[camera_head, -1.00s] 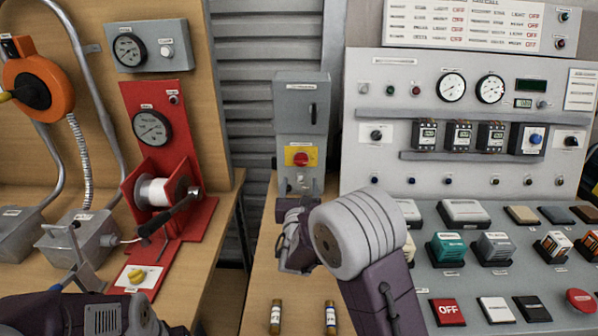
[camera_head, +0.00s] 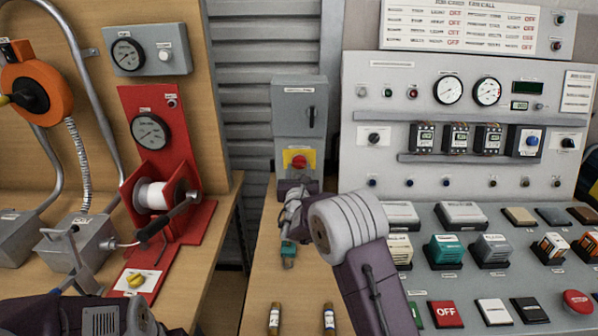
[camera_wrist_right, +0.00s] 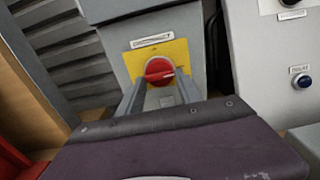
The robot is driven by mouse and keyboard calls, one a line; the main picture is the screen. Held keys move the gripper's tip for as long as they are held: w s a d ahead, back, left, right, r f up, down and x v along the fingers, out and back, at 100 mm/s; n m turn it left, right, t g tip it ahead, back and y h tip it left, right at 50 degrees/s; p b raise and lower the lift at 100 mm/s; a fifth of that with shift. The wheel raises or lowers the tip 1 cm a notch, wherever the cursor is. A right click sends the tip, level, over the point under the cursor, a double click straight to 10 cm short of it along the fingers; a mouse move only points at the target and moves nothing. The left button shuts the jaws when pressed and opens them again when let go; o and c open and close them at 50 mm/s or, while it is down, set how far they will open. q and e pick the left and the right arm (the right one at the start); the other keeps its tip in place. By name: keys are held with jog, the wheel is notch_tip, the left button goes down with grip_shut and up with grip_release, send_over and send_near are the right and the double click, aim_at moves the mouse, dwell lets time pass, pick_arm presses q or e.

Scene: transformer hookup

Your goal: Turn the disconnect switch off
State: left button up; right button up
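The disconnect switch is a red rotary knob (camera_head: 299,161) on a yellow plate, on the front of a grey box (camera_head: 290,105) at the back of the middle bench. In the right wrist view the red knob (camera_wrist_right: 159,70) sits under a "DISCONNECT" label, its pale pointer line pointing right. My right gripper (camera_wrist_right: 161,80) is open, its two grey fingers apart on either side of the knob's lower part. I cannot tell whether they touch it. In the head view this gripper (camera_head: 297,184) is just below the yellow plate, fingertips hard to see.
A teal object (camera_head: 288,250) lies on the bench under my right arm, near two small cylinders (camera_head: 274,318) (camera_head: 328,317). The control panel (camera_head: 360,100) stands close on the right. A red reel stand (camera_head: 150,110) is on the left bench, across a gap.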

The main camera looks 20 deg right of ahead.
jog(key=shift+c, duration=1.4)
jog(key=shift+n, duration=0.4)
jog(key=shift+n+b, duration=0.5)
jog(key=shift+n, duration=0.6)
jog(key=n, duration=0.2)
jog(key=shift+d+n, duration=0.1)
jog(key=shift+n, duration=0.2)
jog(key=n, duration=0.2)
jog(key=shift+n, duration=0.4)
jog(key=n, duration=0.4)
jog(key=shift+r+n, duration=0.1)
jog(key=shift+n, duration=0.2)
jog(key=n+p, duration=0.1)
jog(key=n, duration=0.3)
jog(key=shift+n+p, duration=0.4)
